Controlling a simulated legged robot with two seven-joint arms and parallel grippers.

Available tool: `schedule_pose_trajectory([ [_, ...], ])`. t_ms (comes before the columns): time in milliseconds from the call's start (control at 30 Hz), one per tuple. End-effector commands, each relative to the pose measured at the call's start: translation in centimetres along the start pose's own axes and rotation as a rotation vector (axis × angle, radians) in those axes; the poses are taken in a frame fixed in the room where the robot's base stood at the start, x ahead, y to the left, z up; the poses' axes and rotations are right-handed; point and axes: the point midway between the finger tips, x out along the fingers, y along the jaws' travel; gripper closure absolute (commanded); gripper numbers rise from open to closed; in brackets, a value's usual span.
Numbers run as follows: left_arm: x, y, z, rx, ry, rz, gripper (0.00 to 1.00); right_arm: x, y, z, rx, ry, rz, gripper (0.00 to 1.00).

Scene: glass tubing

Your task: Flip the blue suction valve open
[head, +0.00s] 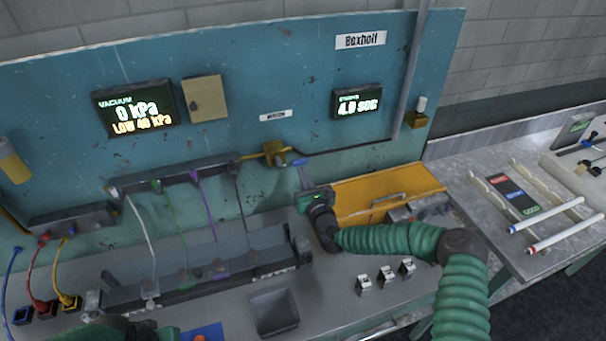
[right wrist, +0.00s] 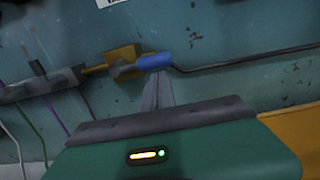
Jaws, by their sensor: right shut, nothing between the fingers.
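The blue suction valve has a brass body (head: 275,152) with a blue lever (head: 299,162), on the pipe along the teal back panel. In the right wrist view the blue lever (right wrist: 155,61) points right from the brass body (right wrist: 123,61), roughly along the dark pipe. My right gripper (head: 302,173) is shut and empty, its fingertips (right wrist: 160,84) just below the lever. I cannot tell whether they touch it. Part of my left arm shows at the bottom left of the head view; its fingers cannot be made out.
The vacuum display (head: 133,108) reads 0 kPa, LOW 40 kPa. A manifold with coloured tubes (head: 165,176) runs left of the valve. An orange panel (head: 380,195) lies right of my right gripper. A grey bin (head: 274,312) and small white-topped blocks (head: 386,274) stand on the bench.

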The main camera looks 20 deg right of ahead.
Motion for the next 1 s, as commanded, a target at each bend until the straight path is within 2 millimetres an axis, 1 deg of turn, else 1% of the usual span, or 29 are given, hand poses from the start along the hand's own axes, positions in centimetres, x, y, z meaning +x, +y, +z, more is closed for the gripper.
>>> schedule_pose_trajectory([
  [667,0.7,0.0,0.2,0.000,0.000,0.000,0.64,0.0,-0.2,0.6,-0.096,0.000,0.006,1.00],
  [867,1.2,0.0,0.3,0.000,0.000,0.000,0.64,0.0,-0.3,1.0,-0.159,-0.001,0.009,1.00],
  [1000,1.7,0.0,0.4,0.000,0.000,0.000,0.64,0.1,-0.4,1.5,-0.239,-0.002,0.012,1.00],
])
